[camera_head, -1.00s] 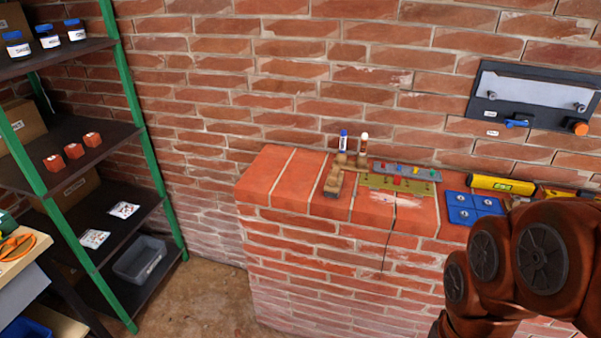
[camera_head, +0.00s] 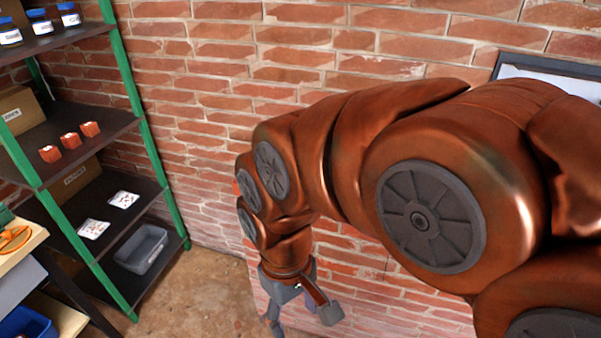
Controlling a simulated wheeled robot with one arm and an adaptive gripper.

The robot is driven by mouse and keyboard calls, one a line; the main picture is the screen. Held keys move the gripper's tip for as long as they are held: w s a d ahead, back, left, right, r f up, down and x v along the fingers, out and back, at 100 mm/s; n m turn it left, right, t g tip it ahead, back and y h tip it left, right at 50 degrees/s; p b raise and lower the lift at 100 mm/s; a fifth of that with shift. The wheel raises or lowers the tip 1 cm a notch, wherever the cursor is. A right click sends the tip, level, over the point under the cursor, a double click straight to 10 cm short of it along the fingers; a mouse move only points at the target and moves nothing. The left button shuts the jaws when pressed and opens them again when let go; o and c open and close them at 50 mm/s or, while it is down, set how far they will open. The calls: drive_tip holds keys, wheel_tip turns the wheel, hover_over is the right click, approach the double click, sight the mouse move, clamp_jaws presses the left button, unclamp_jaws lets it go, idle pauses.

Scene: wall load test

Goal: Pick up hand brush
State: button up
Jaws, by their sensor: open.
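The hand brush does not show now; my arm covers the top of the low brick wall. In the earlier view a tan wooden brush-like item lay on that top, near its left part. My gripper (camera_head: 303,318) hangs at the end of my copper-coloured arm, pointing down in front of the wall's face. Its grey fingers are spread apart, with no object seen between them. The low brick wall (camera_head: 372,272) shows only in part, below and behind my arm.
A green-posted shelf rack (camera_head: 134,85) stands at the left with jars, small red boxes and a grey bin (camera_head: 142,250). A workbench corner (camera_head: 20,242) is at the lower left. Bare floor (camera_head: 195,290) lies between rack and wall. A wall panel (camera_head: 530,68) is partly hidden.

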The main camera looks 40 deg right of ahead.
drive_tip(key=o, duration=0.6)
drive_tip(key=w+r+n, duration=0.1)
drive_tip(key=w, duration=0.2)
drive_tip(key=w+d+r+y, duration=0.1)
drive_tip(key=w, duration=0.3)
drive_tip(key=w+d+r+n+t, duration=0.1)
drive_tip(key=w, duration=0.3)
drive_tip(key=shift+w+r+n, duration=0.1)
drive_tip(key=shift+r+n, duration=0.1)
drive_tip(key=shift+n, duration=0.1)
drive_tip(key=shift+o, duration=0.2)
drive_tip(key=w+d+r+n+t+y, duration=0.1)
drive_tip(key=w+d+n+t, duration=0.1)
drive_tip(key=w+d, duration=0.75)
drive_tip(key=w+d+n+t+y, duration=0.1)
drive_tip(key=w+d, duration=0.6)
drive_tip(key=d, duration=0.6)
drive_tip(key=s+d+f+n+t, duration=0.1)
drive_tip(key=d+f+t, duration=0.15)
drive_tip(key=d, duration=1.15)
drive_tip(key=shift+g+h, duration=0.3)
drive_tip(key=shift+g, duration=0.25)
drive_tip(key=shift+d+p+x, duration=0.15)
drive_tip(key=shift+p+x, duration=0.75)
drive_tip(key=shift+x, duration=0.95)
drive_tip(key=shift+d+p+x, duration=0.15)
drive_tip(key=shift+p+x, duration=0.75)
drive_tip(key=shift+x, duration=0.95)
